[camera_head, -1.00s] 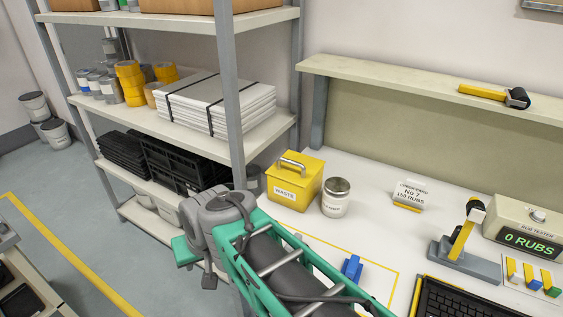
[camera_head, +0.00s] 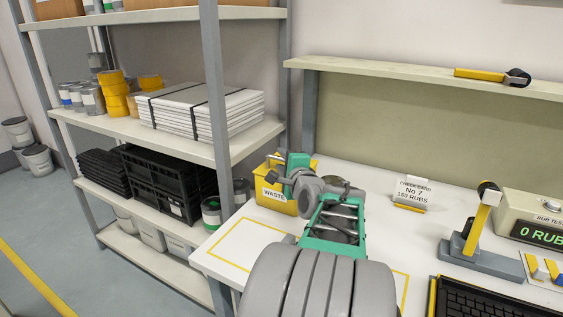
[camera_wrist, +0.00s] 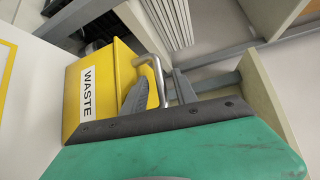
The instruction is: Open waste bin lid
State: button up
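The yellow waste bin (camera_head: 273,198) with its "WASTE" label stands on the back left of the white bench. In the wrist view the bin (camera_wrist: 88,70) shows its yellow top, which looks closed, and a metal bar handle (camera_wrist: 157,72). My gripper (camera_wrist: 160,77) is at the handle, with one grey finger on each side of the bar. The fingers look apart, and I cannot tell whether either touches the bar. In the head view my wrist and gripper cover much of the bin's top and hide the handle.
A check card stand (camera_head: 411,193) and a rub tester (camera_head: 535,215) are farther right. A shelf rack (camera_head: 222,110) rises close on the left. The overhead ledge (camera_head: 400,76) runs behind.

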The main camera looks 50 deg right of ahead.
jog(key=shift+w+d+f, duration=0.1)
jog(key=shift+w+d, duration=0.2)
jog(key=shift+w, duration=0.25)
jog(key=shift+c, duration=0.5)
grip_shut()
dwell(0.5)
